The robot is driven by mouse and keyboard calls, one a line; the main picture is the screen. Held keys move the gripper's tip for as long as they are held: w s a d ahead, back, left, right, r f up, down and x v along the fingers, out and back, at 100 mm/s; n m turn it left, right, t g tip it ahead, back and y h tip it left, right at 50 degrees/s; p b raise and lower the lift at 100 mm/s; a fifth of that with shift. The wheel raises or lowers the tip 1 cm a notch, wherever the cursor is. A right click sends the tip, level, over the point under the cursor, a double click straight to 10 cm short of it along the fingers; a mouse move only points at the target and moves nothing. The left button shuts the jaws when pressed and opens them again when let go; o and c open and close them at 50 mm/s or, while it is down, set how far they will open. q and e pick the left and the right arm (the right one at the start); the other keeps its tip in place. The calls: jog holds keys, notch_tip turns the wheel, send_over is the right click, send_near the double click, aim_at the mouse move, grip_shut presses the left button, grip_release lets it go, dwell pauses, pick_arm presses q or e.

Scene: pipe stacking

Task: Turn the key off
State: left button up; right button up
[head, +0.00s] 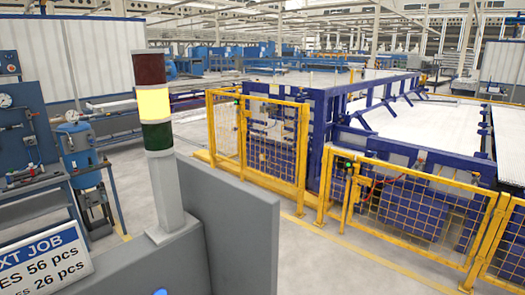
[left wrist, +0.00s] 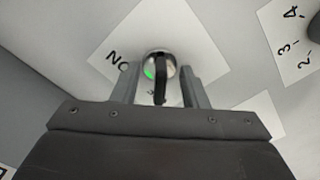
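The key switch shows in the left wrist view as a round silver knob (left wrist: 157,66) with a green-lit patch on its left side. A dark key (left wrist: 160,88) stands out of it, pointing down in the picture. My left gripper (left wrist: 160,82) is open, with one finger on each side of the key and a gap to both. How near the fingertips are to the panel is hard to tell. Neither gripper shows in the head view, and my right gripper is in no view.
In the head view a signal tower (head: 154,104) with its yellow segment lit stands on a grey cabinet (head: 235,225). A sign (head: 40,262) sits at lower left. Yellow fencing (head: 270,140) and a blue machine frame (head: 330,140) stand beyond. More labels (left wrist: 290,28) are on the panel.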

pick_arm(q)
jog(key=shift+r, duration=0.1)
jog(key=shift+r, duration=3.45)
